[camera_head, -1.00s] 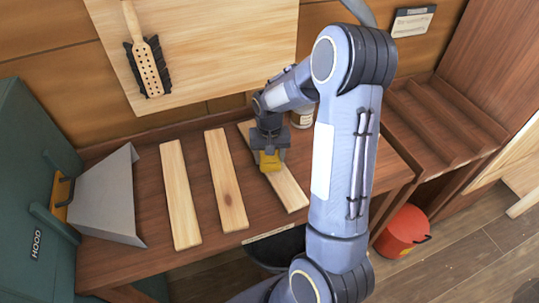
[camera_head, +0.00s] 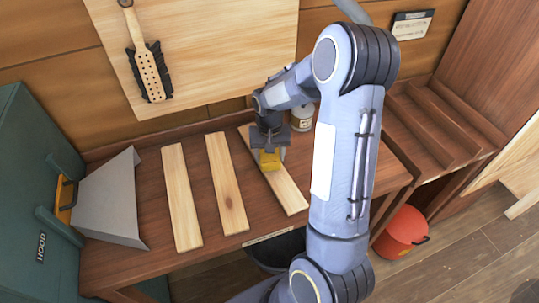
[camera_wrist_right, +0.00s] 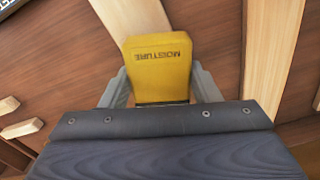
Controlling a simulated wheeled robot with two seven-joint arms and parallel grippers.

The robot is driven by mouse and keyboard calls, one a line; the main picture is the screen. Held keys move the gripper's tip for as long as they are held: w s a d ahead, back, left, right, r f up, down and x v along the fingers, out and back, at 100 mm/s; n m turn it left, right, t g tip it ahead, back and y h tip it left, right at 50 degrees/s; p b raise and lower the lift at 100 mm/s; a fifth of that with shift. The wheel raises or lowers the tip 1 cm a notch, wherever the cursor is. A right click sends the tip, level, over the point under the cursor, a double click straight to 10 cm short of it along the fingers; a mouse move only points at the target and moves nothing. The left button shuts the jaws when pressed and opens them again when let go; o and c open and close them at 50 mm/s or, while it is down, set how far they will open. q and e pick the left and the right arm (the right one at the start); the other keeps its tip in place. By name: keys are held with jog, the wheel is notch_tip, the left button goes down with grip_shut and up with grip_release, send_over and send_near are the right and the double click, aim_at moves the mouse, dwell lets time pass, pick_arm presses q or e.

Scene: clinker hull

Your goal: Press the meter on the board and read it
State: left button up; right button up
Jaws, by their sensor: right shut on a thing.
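The yellow meter (camera_wrist_right: 160,75), marked MOISTURE, is held between the fingers of my right gripper (camera_wrist_right: 161,92) in the right wrist view. In the head view my right gripper (camera_head: 269,157) holds the meter (camera_head: 269,160) over the rightmost of three pale boards. That board (camera_head: 290,194) lies on the wooden bench, and its middle is partly hidden by the gripper. I cannot tell whether the meter touches the board. The meter's reading does not show. My left gripper is not in view.
Two more boards, the left one (camera_head: 181,196) and the middle one (camera_head: 226,185), lie alongside. A grey wedge-shaped hood (camera_head: 110,205) is at the left by a green cabinet (camera_head: 38,150). A jar (camera_head: 302,118) stands behind my arm. A red bucket (camera_head: 400,232) is on the floor.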

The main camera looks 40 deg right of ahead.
notch_tip(320, 180, up, 6)
jog(key=p, duration=0.3)
jog(key=shift+f+p, duration=0.15)
jog(key=shift+p, duration=0.15)
dwell(0.4)
